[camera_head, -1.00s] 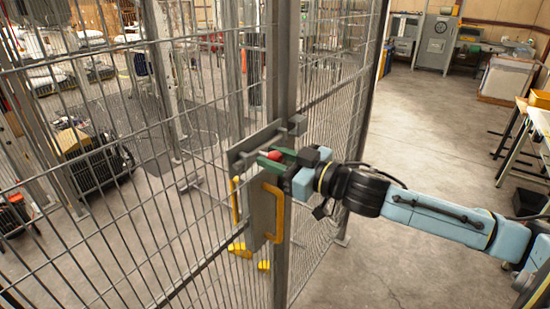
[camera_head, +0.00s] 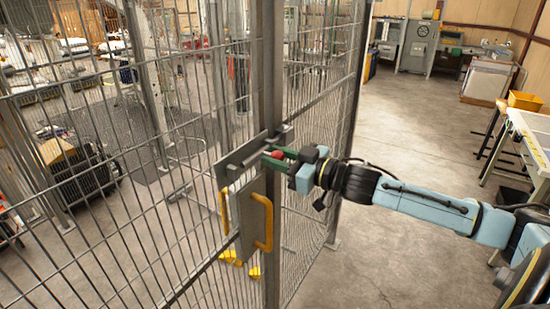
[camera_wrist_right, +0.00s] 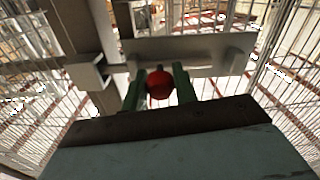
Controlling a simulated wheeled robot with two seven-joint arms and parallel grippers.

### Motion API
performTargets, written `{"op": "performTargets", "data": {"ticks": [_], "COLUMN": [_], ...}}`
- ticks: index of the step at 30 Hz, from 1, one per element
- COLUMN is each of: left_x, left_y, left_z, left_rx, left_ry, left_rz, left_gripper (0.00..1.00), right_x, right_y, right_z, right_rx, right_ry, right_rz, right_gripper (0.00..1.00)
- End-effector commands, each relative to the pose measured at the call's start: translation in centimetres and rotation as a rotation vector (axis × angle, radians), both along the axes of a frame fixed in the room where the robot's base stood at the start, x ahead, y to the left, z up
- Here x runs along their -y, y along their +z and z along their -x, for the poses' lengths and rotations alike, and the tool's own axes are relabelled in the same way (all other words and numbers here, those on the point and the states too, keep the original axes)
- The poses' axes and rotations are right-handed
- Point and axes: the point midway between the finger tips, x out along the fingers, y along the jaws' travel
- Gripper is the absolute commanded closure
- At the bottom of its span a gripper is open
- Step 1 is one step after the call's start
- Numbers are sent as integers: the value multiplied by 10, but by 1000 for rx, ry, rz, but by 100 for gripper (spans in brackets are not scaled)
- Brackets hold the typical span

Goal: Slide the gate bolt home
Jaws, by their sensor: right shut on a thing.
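The gate bolt's red knob (camera_head: 277,155) sits between the green fingers of my right gripper (camera_head: 275,160). In the right wrist view the knob (camera_wrist_right: 160,84) lies between both fingers, which are shut on it. The bolt's grey backplate (camera_head: 232,163) is on the gate beside the post. A block-shaped keeper (camera_wrist_right: 88,72) is on the post, left of the backplate (camera_wrist_right: 195,45) in the wrist view. A short piece of rod seems to show between them; I cannot tell whether its tip is inside the keeper. My left gripper is not in view.
A yellow handle (camera_head: 262,222) is on the gate just below the bolt. The wire mesh fence (camera_head: 110,215) fills the left, and a grey post (camera_head: 270,70) rises by the bolt. Clear concrete floor (camera_head: 400,130) lies to the right, with a table (camera_head: 535,135) beyond.

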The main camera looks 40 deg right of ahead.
Motion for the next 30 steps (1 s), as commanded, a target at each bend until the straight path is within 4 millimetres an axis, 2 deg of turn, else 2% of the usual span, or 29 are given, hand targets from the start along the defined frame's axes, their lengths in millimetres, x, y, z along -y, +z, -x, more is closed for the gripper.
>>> {"op": "performTargets", "data": {"ticks": [1,2,6,17,30], "left_x": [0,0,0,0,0], "left_y": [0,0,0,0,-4], "left_z": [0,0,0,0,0], "left_rx": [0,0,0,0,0], "left_ry": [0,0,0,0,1], "left_rz": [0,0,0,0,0], "left_gripper": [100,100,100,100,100], "right_x": [3,3,3,2,16], "right_y": [2,2,2,1,-1], "right_z": [-2,-2,-1,1,34], "right_rx": [3,3,3,1,-2], "right_ry": [-8,-9,-8,-5,-4], "right_rz": [3,4,4,2,1], "right_gripper": [100,68,50,50,50]}}
